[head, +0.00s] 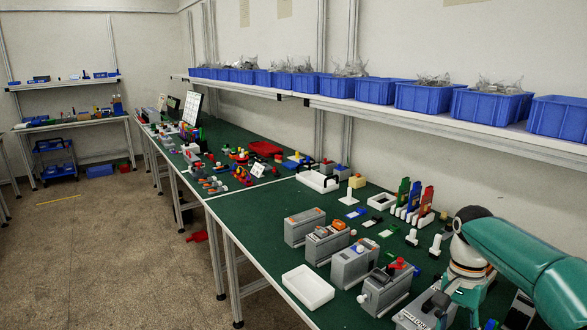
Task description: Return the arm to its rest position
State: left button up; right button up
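My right arm (530,262) comes in from the right edge, teal with a white and orange joint, and reaches over the near right end of the green table (250,222). My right gripper (464,305) points down at the lower right, close to a grey device (418,315). Its fingertips are not clear, so I cannot tell whether it is open or touches anything. My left arm and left gripper are out of view.
Several grey devices (355,264) stand in a row left of my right arm, beside an empty white tray (308,287). White posts (411,237) and coloured parts lie behind. A shelf with blue bins (425,98) hangs above.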

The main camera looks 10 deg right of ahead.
jog(key=s+a+f, duration=0.1)
jog(key=a+f, duration=0.1)
jog(key=f, duration=0.2)
jog(key=s+a+f+n+g, duration=0.1)
jog(key=a+f, duration=0.1)
jog(key=f, duration=0.2)
jog(key=s+a+f+n+g+y, duration=0.1)
jog(key=a+f, duration=0.2)
jog(key=f, duration=0.1)
jog(key=shift+a+f, duration=0.1)
jog(key=shift+f, duration=0.15)
jog(key=s+a+f+n+y, duration=0.3)
jog(key=s+a+f+n, duration=0.3)
jog(key=s+a+f, duration=1.4)
jog(key=w+t, duration=0.1)
jog(key=w+d+f+n+t, duration=0.1)
jog(key=w+t, duration=0.1)
jog(key=w+n+t, duration=0.1)
jog(key=shift+w+d+f+t, duration=0.25)
jog(key=shift+d+t, duration=0.05)
jog(key=shift+t, duration=0.1)
